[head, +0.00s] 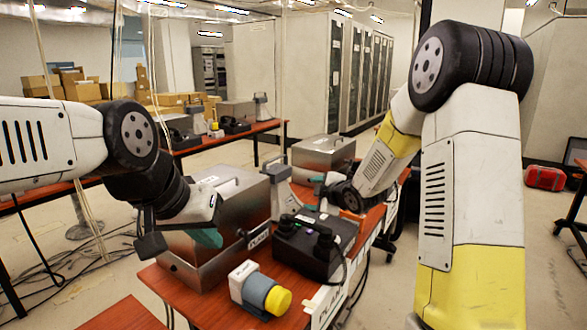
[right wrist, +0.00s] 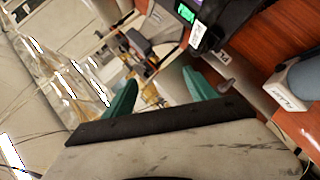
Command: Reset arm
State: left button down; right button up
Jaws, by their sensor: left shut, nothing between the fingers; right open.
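My left gripper (head: 207,238) hangs in front of the near metal box in the head view. Its teal fingers are shut with nothing between them. My right gripper (head: 318,179) is above the far part of the red-brown table, partly hidden by its own wrist in the head view. In the right wrist view its two teal fingers (right wrist: 160,95) stand wide apart, open and empty. A black device (head: 312,245) with two knobs on top lies on the table between the arms, apart from both grippers.
The near metal box (head: 225,195) has a handle on its lid. A white, blue and yellow cylinder (head: 260,290) lies at the table's front. A second metal box (head: 323,153) stands behind. Cardboard boxes (head: 85,88) and tall cabinets (head: 345,75) are in the background.

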jog(key=s+d+r+m+g+h, duration=0.1)
jog(key=s+d+r+m+h, duration=0.1)
jog(key=s+d+r+m, duration=0.4)
jog(key=s+d+r+m+g+h, duration=0.1)
jog(key=s+d+r+m+h, duration=0.2)
jog(key=s, duration=0.6)
jog(key=s+a+m+g+y, duration=0.1)
jog(key=s+m+g, duration=0.2)
jog(key=s+m, duration=0.5)
jog(key=s, duration=1.3)
jog(key=shift+s+r+g+y, duration=0.2)
jog(key=shift+r+g+y, duration=0.1)
jog(key=shift+r+g, duration=0.1)
